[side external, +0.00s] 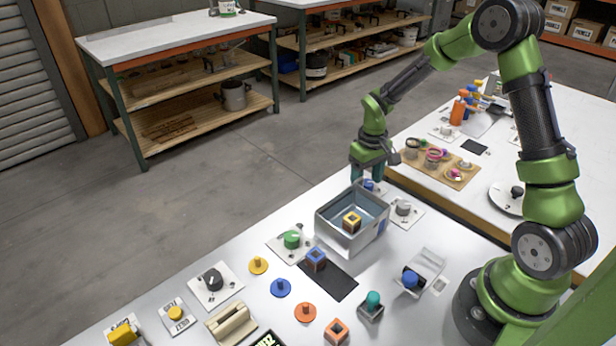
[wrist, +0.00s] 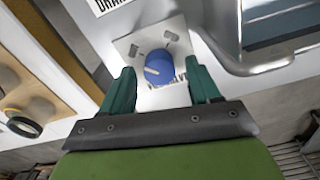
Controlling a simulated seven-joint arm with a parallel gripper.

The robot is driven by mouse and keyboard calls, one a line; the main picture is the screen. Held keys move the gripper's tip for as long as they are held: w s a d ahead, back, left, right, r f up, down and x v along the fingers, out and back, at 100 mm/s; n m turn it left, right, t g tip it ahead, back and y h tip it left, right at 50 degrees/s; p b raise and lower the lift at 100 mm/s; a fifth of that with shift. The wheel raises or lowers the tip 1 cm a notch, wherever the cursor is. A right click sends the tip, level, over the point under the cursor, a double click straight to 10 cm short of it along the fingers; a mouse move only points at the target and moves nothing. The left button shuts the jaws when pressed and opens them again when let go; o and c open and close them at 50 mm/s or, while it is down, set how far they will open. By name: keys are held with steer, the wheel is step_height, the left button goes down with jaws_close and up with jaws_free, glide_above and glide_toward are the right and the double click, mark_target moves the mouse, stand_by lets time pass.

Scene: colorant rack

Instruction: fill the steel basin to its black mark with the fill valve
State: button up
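The steel basin (side external: 333,232) stands on the white bench with a small yellow-and-dark block (side external: 351,221) inside. Its bluish interior does not clearly show a water level, and I cannot make out the black mark. Its rim (wrist: 228,62) also shows at the upper right of the wrist view. A blue valve knob (wrist: 160,68) sits on a white plate (wrist: 137,45) with small icons; its label is partly hidden. The knob shows just under my gripper (side external: 369,178) in the side view. In the wrist view my gripper (wrist: 162,80) is open, its green fingers either side of the knob with gaps.
A grey knob (side external: 403,208) stands right of the basin, a green knob (side external: 291,240) left of it. A wooden board with rings (side external: 437,162) lies on the other bench, beyond a gap.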

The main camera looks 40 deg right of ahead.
mark_target(366, 181)
step_height(366, 181, up, 17)
stand_by(0.7)
steer(key=s+a+r+m+t+y, duration=0.1)
steer(key=s+a+r+t, duration=0.2)
steer(key=s+a, duration=0.3)
steer(key=s+a+r+m+t+y, duration=0.1)
steer(key=s+a+r+t, duration=0.2)
steer(key=s+a, duration=0.4)
steer(key=s+t, duration=0.1)
steer(key=s, duration=0.2)
steer(key=shift+a, duration=0.15)
